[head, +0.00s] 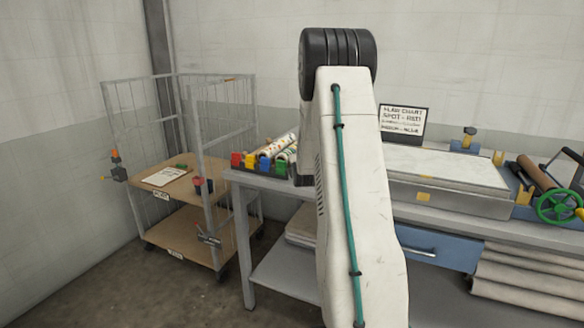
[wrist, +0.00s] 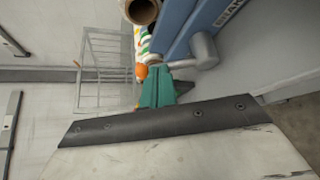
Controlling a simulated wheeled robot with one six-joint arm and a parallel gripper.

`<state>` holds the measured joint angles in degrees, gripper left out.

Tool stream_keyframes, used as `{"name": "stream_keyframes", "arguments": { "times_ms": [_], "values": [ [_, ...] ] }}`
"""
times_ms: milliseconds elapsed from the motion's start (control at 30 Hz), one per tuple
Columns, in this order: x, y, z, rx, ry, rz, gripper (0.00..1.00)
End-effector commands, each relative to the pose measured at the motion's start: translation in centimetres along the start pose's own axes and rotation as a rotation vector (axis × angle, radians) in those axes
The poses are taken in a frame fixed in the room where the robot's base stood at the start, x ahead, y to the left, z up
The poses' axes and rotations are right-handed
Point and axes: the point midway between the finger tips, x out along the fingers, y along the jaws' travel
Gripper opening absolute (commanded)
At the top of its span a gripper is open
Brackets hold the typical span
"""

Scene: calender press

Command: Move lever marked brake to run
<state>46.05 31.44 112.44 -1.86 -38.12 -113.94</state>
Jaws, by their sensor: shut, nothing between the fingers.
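In the wrist view, part of a blue panel (wrist: 190,28) carries dark lettering cut off by the frame edge; "BRA" seems readable. A grey round hub (wrist: 203,50) stands out from this panel, and a grey bar runs from it towards an orange ball (wrist: 142,71), which looks like the lever's knob. My gripper (wrist: 156,78) shows as green fingers, shut and empty, close beside the bar and ball. I cannot tell whether they touch. The run mark is not visible. In the head view my arm hides the gripper and the lever.
A bench (head: 270,181) bears colourful rolls (head: 272,155), a chart sign (head: 403,122) and a flat white-topped unit (head: 450,168). A green handwheel (head: 558,206) is at right. A wire trolley (head: 150,211) stands left, with open floor before it.

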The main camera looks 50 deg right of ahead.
Motion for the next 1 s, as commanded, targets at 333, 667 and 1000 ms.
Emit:
{"name": "stream_keyframes", "arguments": {
  "times_ms": [333,667,1000],
  "values": [
    [-5.0,-0.2,1.0,0.003,-0.014,-0.007,0.0],
    [-11.7,0.0,0.0,0.0,-0.003,-0.003,0.0],
    [-13.2,-0.2,0.1,0.001,-0.005,-0.005,0.0]
  ]
}}
